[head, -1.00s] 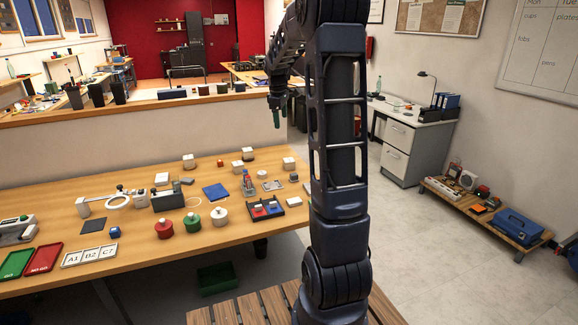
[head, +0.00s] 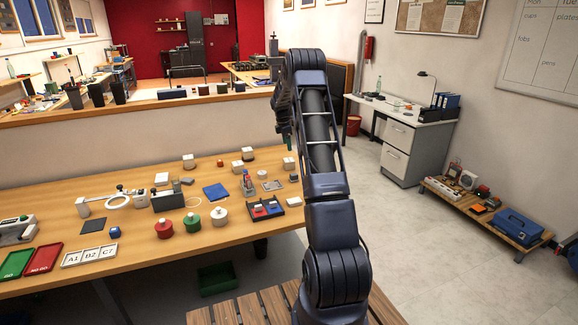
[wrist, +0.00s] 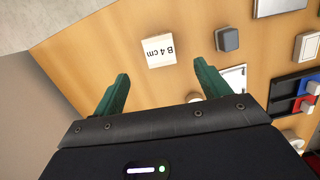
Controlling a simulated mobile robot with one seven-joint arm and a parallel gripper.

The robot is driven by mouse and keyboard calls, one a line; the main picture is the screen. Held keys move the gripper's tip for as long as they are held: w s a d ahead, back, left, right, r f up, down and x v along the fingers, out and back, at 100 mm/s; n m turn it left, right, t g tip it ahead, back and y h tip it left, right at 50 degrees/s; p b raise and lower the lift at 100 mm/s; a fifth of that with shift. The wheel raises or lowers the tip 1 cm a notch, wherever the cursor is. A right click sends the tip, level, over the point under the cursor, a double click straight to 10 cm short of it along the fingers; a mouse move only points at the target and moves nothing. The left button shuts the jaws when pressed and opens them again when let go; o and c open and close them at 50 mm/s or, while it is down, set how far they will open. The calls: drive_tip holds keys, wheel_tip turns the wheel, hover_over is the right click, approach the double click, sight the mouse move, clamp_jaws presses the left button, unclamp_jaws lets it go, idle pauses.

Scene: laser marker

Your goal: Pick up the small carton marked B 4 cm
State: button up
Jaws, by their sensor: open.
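The small white carton marked B 4 cm (wrist: 159,50) sits on the wooden table in the wrist view, its label face toward the camera. My gripper (wrist: 161,72) is open and empty, its two green fingers spread. The carton shows beyond and between the fingertips, with a gap and not touching them. In the head view my gripper (head: 288,138) hangs above the table's right end, partly hidden by my arm. Several pale cartons stand on the table there, and their labels are too small to read.
A grey block (wrist: 228,39) lies right of the carton. A pale plate (wrist: 236,78) is close to the right finger. A dark tray (head: 281,208) holds red and blue items. The bench top (head: 134,230) carries red, green and white round pots. The table edge is near the carton's left.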

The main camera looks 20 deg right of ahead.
sight(289, 160)
drive_tip(key=f, duration=0.4)
drive_tip(key=d+f, duration=0.1)
drive_tip(key=shift+f, duration=0.4)
drive_tip(key=shift+d+f, duration=0.1)
drive_tip(key=shift+f, duration=2.5)
drive_tip(key=c, duration=1.1)
